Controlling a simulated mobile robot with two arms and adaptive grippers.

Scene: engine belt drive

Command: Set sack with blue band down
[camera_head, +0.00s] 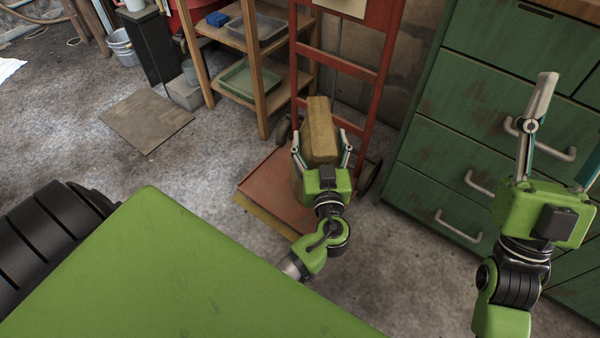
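A tan, upright, block-like sack (321,132) stands in front of the red hand truck's frame. No blue band shows on the part I can see. My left gripper (322,149) is at the sack, with one finger on each side of it. I cannot tell whether the fingers press on it or stand slightly clear. The gripper body hides much of the sack's lower part, so I cannot see whether its base touches the hand truck's plate (270,188). My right gripper (564,132) is open and empty in front of the green drawers, its fingers wide apart.
A wooden shelf (249,60) with trays stands behind left of the hand truck frame (341,62). Green drawer cabinet (440,165) with handles fills the right. A flat brown board (146,120) lies on the floor. Floor left of the plate is clear.

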